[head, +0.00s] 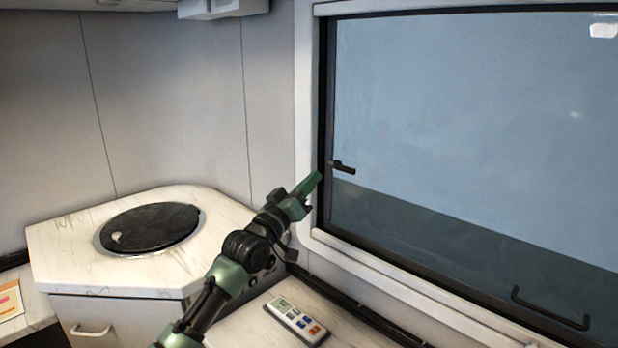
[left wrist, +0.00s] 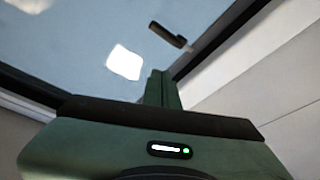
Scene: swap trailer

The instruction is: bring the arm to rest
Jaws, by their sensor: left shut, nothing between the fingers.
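My left arm reaches up from the bottom of the head view. Its green gripper (head: 311,184) is in front of the window's left frame, near the black window latch (head: 342,167). The fingers are together with nothing between them. In the left wrist view the closed fingers (left wrist: 161,88) point up toward the window, with the black latch (left wrist: 168,35) beyond them. A gap shows between the fingers and the latch in that view. My right gripper is in neither view.
A white marbled corner counter (head: 60,240) with a round black lid (head: 150,229) stands at the left. A remote control (head: 296,320) lies on the lower surface beside my arm. The large window (head: 470,130) has a second black handle (head: 550,309) at its lower edge.

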